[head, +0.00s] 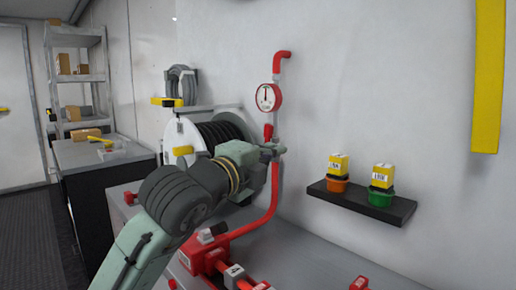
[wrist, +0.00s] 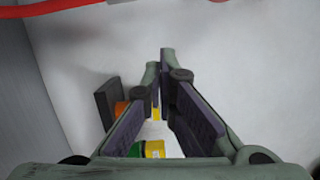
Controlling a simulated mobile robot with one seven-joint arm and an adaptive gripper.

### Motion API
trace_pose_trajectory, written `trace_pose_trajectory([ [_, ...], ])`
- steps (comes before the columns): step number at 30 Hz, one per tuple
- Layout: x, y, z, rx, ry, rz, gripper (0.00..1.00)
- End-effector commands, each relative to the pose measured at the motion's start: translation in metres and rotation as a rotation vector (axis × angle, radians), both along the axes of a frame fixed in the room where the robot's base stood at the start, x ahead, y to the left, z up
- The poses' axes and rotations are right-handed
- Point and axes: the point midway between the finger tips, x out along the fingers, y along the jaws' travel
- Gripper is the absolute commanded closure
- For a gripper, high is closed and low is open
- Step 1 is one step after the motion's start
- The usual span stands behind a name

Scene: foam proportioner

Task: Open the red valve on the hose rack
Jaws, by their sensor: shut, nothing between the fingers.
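A red pipe (head: 274,192) climbs the wall beside the hose reel (head: 222,132). A small red part (head: 268,131), which looks like the valve handle, stands upright on it below the gauge. My gripper (head: 279,148) is at the pipe just below this part; I cannot tell whether it touches. The fingers are shut with nothing held, and their tips (wrist: 163,72) come close together in the wrist view. A red pipe (wrist: 60,6) crosses the top of that view. The red handle is not clearly seen there. My wrist hides part of the pipe.
A round gauge (head: 268,97) sits on the pipe. A dark shelf (head: 362,203) to the right holds an orange jar (head: 338,184) and a green jar (head: 381,197). Red fittings (head: 205,255) lie on the grey bench (head: 310,258). The wall between pipe and shelf is clear.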

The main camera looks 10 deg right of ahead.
Motion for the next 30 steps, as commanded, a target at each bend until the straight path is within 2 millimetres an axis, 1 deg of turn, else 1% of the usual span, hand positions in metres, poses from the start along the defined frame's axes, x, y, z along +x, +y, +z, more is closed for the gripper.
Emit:
trace_pose_trajectory([
  [1, 0.007, -0.007, 0.002, 0.001, 0.002, -0.002, 1.00],
  [9, 0.051, -0.046, 0.005, 0.000, 0.003, -0.001, 1.00],
  [12, 0.065, -0.056, 0.006, 0.000, 0.003, 0.003, 1.00],
  [13, 0.070, -0.049, 0.007, -0.002, 0.004, 0.006, 1.00],
  [15, 0.079, -0.043, 0.008, -0.003, 0.003, 0.006, 1.00],
  [19, 0.089, -0.036, 0.008, -0.003, 0.002, 0.004, 1.00],
  [24, 0.094, -0.033, 0.008, -0.002, 0.000, 0.003, 1.00],
  [30, 0.094, -0.032, 0.007, -0.002, 0.000, 0.003, 1.00],
])
